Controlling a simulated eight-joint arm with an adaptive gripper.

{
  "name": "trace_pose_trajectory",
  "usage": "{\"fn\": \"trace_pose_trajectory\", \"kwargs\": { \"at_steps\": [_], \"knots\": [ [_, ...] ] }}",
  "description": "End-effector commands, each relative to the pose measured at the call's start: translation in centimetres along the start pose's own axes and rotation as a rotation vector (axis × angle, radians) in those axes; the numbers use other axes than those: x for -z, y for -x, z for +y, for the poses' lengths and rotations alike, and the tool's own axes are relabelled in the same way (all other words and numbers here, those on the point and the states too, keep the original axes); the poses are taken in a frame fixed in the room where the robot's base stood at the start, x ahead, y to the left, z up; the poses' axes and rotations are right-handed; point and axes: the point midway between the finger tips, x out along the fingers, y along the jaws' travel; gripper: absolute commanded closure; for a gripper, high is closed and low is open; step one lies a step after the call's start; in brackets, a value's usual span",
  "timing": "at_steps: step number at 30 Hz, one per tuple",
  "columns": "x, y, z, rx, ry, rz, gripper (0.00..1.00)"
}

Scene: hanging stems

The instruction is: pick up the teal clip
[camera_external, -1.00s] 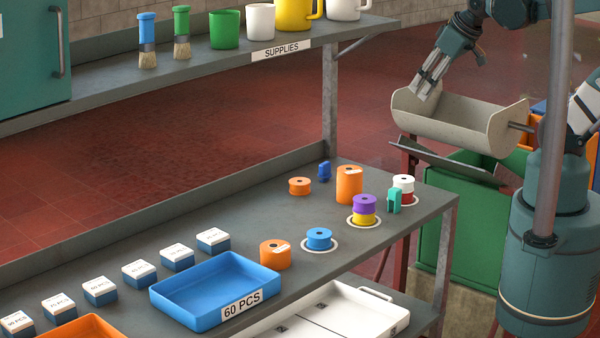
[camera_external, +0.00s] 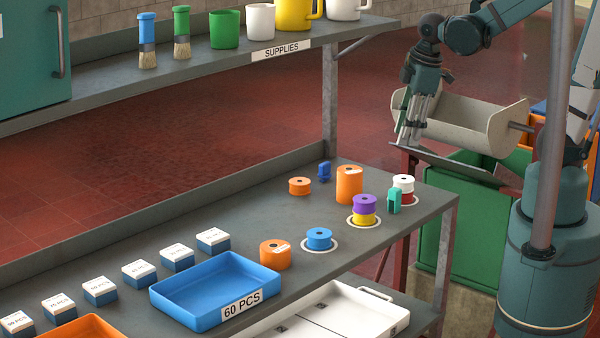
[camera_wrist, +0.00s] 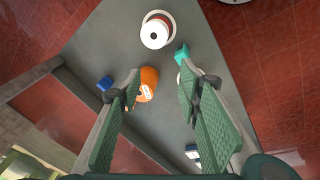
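The teal clip (camera_external: 394,202) stands upright near the right end of the workbench, between the purple-and-yellow spool stack (camera_external: 364,209) and the white-and-red spool stack (camera_external: 404,186). In the wrist view the teal clip (camera_wrist: 182,54) shows just beyond the tip of the right finger. My gripper (camera_external: 407,142) points down, above and behind the bench's right end, apart from the clip. In the wrist view my gripper (camera_wrist: 161,73) has its two fingers spread with nothing held between them.
A tall orange spool (camera_external: 349,185), a small orange spool (camera_external: 300,186) and a blue clip (camera_external: 324,171) stand nearby. A blue spool (camera_external: 319,239) and a blue tray (camera_external: 215,290) lie nearer the front. The supplies shelf (camera_external: 220,60) hangs above at left.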

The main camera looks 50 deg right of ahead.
Motion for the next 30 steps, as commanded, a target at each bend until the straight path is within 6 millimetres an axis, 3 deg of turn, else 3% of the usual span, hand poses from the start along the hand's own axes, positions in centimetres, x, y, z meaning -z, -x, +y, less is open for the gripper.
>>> {"fn": "trace_pose_trajectory", "kwargs": {
  "at_steps": [18, 30],
  "knots": [
    [1.4, -8.7, -3.3, 0.178, 0.500, -0.094, 0.65],
    [1.5, -10.5, -4.3, 0.226, 0.621, -0.108, 0.65]
  ]
}}
